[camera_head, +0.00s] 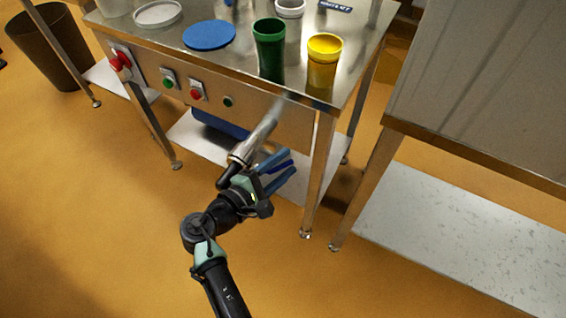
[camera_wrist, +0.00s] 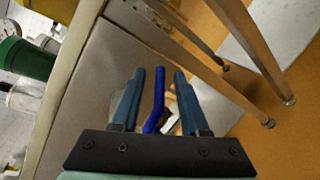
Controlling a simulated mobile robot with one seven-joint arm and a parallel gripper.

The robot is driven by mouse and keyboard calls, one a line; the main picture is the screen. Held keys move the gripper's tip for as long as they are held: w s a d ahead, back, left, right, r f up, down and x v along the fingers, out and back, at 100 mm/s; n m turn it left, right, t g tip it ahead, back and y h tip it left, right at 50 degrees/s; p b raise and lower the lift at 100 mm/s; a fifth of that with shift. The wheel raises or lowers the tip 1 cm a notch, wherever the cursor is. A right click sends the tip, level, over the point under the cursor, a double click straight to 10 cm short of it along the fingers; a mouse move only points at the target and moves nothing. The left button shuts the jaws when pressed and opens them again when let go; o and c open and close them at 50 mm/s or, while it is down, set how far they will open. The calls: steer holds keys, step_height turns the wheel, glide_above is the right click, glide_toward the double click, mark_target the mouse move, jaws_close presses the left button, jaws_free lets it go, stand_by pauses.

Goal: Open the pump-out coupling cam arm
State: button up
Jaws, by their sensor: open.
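A metal outlet pipe (camera_head: 264,133) slopes down from the front of the steel bench. At its lower end is the coupling (camera_head: 241,154), partly hidden behind my gripper. The dark blue cam arm (camera_wrist: 154,103) stands between my two fingers in the wrist view, with a bend along its length. My gripper (camera_head: 290,161) is open, with blue fingers on either side of the cam arm. It also shows in the wrist view (camera_wrist: 159,72), where narrow gaps seem to separate both fingers from the arm. The coupling body is mostly hidden in the wrist view.
The steel bench (camera_head: 225,65) carries a green cup (camera_head: 268,50), a yellow cup (camera_head: 323,66) and a blue disc (camera_head: 209,34). Its front has buttons and a red knob (camera_head: 120,61). Bench legs and a second table (camera_head: 480,155) stand to the right.

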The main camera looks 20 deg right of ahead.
steer(key=p+v, duration=0.2)
steer(key=v, duration=1.1)
steer(key=shift+d+f, duration=0.1)
steer(key=w+d+f+n+t+y+b, duration=0.1)
steer(key=d+f+t+y+b, duration=0.1)
steer(key=d+f+y+b, duration=0.3)
steer(key=w+d+f+n+t+y+b, duration=0.1)
steer(key=f+t+b, duration=0.15)
steer(key=f, duration=0.35)
steer(key=s+d+r+t+y+b, duration=0.25)
steer(key=s+r+t+b, duration=0.25)
steer(key=r+t+b, duration=0.25)
steer(key=p+x, duration=0.1)
steer(key=x, duration=1.1)
steer(key=shift+d, duration=0.3)
steer(key=shift+f, duration=0.1)
steer(key=shift+c, duration=0.2)
jaws_close()
